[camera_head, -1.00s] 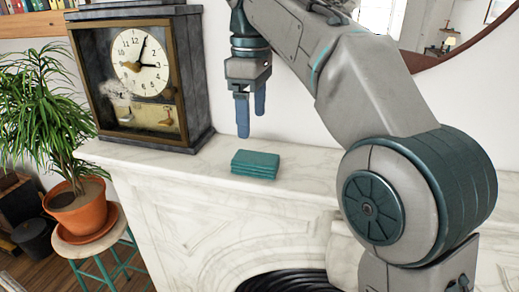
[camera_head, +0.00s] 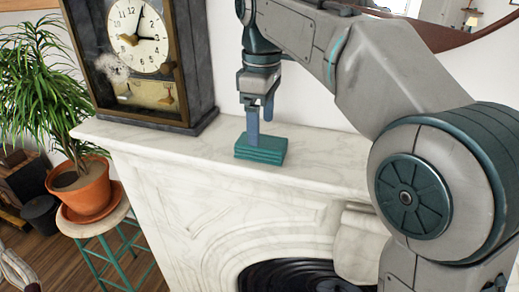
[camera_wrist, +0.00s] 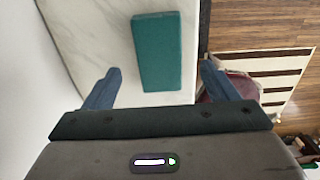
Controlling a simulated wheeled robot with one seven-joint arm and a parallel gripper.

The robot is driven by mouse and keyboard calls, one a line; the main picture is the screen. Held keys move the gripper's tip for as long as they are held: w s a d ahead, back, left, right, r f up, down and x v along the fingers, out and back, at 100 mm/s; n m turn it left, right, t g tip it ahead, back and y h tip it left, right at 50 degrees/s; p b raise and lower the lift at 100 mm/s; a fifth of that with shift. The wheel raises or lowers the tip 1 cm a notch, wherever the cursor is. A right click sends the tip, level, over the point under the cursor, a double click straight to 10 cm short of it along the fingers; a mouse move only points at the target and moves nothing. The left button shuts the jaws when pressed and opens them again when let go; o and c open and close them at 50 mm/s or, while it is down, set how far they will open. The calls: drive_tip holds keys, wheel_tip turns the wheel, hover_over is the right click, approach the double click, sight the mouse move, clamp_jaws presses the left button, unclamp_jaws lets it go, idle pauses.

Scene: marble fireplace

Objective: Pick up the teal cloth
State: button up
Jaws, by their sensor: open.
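The teal cloth (camera_head: 262,152) is a folded stack lying on the white marble mantel (camera_head: 330,155), right of the clock. In the wrist view the cloth (camera_wrist: 157,50) lies ahead of the fingers, between their lines and nearer the middle. My gripper (camera_head: 259,124) points down over the cloth, with its blue fingertips close to its back part in the head view. I cannot tell whether the fingers touch the cloth.
A dark-framed clock (camera_head: 140,60) stands on the mantel to the left. A potted plant (camera_head: 85,190) sits on a stool (camera_head: 95,225) left of the mantel. The mantel right of the cloth is clear. A wall stands behind.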

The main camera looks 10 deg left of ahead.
sight(261, 141)
drive_tip(key=shift+f, duration=2.6)
drive_tip(key=shift+s, duration=0.1)
drive_tip(key=shift+c, duration=0.3)
drive_tip(key=c, duration=1)
